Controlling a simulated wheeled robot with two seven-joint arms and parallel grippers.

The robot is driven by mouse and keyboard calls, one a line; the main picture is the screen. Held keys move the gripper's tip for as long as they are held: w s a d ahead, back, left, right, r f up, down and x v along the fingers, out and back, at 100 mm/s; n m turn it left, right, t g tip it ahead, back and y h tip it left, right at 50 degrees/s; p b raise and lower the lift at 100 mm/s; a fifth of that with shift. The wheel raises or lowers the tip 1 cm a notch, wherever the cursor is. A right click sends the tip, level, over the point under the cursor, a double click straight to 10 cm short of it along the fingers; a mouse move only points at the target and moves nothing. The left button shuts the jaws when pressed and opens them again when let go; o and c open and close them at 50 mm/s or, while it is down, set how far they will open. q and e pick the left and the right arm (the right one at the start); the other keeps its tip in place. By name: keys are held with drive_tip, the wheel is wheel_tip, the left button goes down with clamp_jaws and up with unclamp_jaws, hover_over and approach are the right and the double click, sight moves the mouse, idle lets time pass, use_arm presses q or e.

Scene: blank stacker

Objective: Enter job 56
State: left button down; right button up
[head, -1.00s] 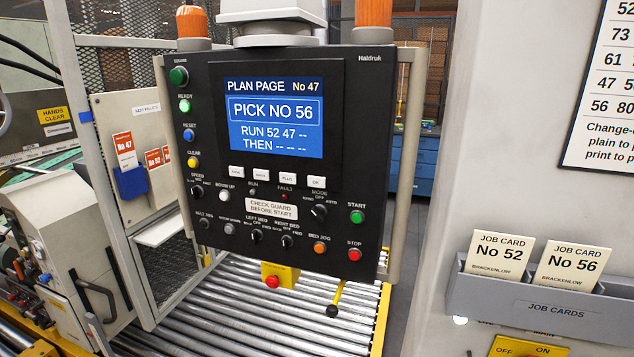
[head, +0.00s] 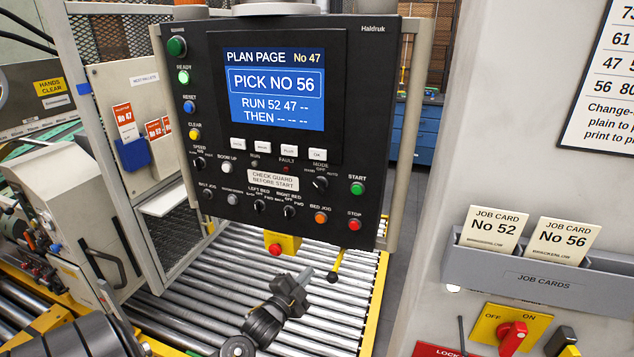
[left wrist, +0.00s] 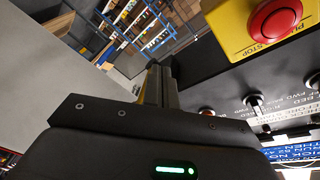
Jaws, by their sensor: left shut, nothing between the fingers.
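The black control panel (head: 215,215) hangs over the roller bed. Its screen (head: 275,90) reads PLAN PAGE No 47, PICK NO 56, RUN 52 47 --, THEN -- -- --. A row of white keys (head: 263,147) lies below the screen, the rightmost apparently marked OK. Job cards No 52 (head: 490,229) and No 56 (head: 561,241) stand in the grey holder. My left gripper (head: 302,281) is shut and empty, below the panel's lower edge and apart from its keys. In the left wrist view, its fingers (left wrist: 165,88) show near the panel's underside. My right gripper is not in view.
A yellow box with a red stop button (head: 275,249) hangs under the panel, also in the left wrist view (left wrist: 272,22). A black-knobbed yellow lever (head: 335,265) is close to my left gripper. The roller bed (head: 200,300) lies below. A red OFF/ON switch (head: 512,337) is at right.

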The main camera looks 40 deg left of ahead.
use_arm(q)
wheel_tip(320, 180, up, 19)
drive_tip(key=s+d+m+t, duration=0.1)
drive_tip(key=m+t, duration=0.2)
drive_tip(key=t, duration=0.1)
drive_tip(key=m+t+h+p, duration=0.1)
drive_tip(key=m+t+h, duration=0.3)
approach(318, 154)
drive_tip(key=s+d+r, duration=0.4)
drive_tip(key=s+r, duration=0.1)
drive_tip(key=shift+r, duration=0.15)
drive_tip(key=shift+w, duration=0.1)
drive_tip(key=shift+w+a+b, duration=0.15)
drive_tip(key=shift+w+a, duration=0.3)
drive_tip(key=shift+w, duration=0.9)
drive_tip(key=shift+w+a+b, duration=0.2)
drive_tip(key=shift+w+a, duration=0.25)
drive_tip(key=shift+w, duration=0.95)
drive_tip(key=shift+w+a+b, duration=0.15)
drive_tip(key=shift+w+a, duration=0.35)
drive_tip(key=shift+w, duration=0.85)
drive_tip(key=shift+w+a, duration=0.1)
drive_tip(key=shift+w, duration=0.3)
